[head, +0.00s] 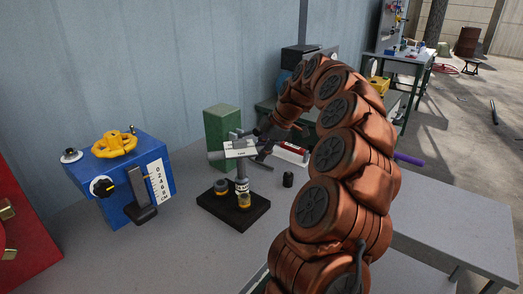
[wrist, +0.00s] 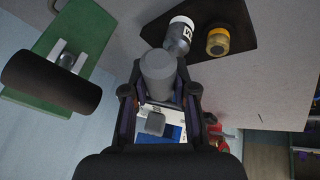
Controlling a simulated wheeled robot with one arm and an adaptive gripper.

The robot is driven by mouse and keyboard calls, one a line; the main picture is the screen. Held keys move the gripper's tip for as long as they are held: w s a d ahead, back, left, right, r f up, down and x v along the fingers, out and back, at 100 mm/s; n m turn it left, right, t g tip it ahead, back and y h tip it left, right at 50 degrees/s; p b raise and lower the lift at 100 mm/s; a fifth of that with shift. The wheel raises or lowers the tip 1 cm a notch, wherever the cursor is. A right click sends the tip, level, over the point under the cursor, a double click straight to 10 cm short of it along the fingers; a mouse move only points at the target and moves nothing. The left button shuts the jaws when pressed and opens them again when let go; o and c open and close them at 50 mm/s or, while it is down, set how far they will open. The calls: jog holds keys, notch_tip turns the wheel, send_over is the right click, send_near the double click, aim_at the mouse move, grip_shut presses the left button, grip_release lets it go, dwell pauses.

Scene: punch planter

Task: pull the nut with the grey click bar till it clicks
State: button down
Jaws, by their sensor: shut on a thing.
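My gripper (wrist: 158,95) is shut on a grey cylindrical part (wrist: 158,70), which I take to be the click bar. In the head view my gripper (head: 262,132) is small and partly hidden by my arm, beside a grey bar with a pale label (head: 240,149). The bar lies crosswise above a black base plate (head: 218,208). A grey post with a label (head: 242,185) rises from the plate below the bar. I cannot tell whether the bar is seated on a nut.
A green block (head: 222,135) stands behind the bar. A blue box (head: 125,180) with a yellow handwheel and a scale stands at left, beside a red box (head: 20,230). The table front is bare.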

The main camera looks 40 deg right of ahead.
jog(key=shift+f+b, duration=0.45)
jog(key=shift+f, duration=0.2)
dwell(0.3)
jog(key=s+a+m+h+b, duration=0.3)
jog(key=a+m+h+b, duration=0.2)
jog(key=m, duration=0.7)
jog(key=shift+s+a+h+b, duration=0.2)
jog(key=shift+h+b, duration=0.1)
jog(key=shift+b, duration=0.95)
jog(key=shift+d, duration=0.15)
jog(key=shift+r+p, duration=0.2)
jog(key=shift+p, duration=0.1)
jog(key=shift+r+p, duration=0.6)
jog(key=shift+r, duration=0.75)
jog(key=shift+n, duration=0.3)
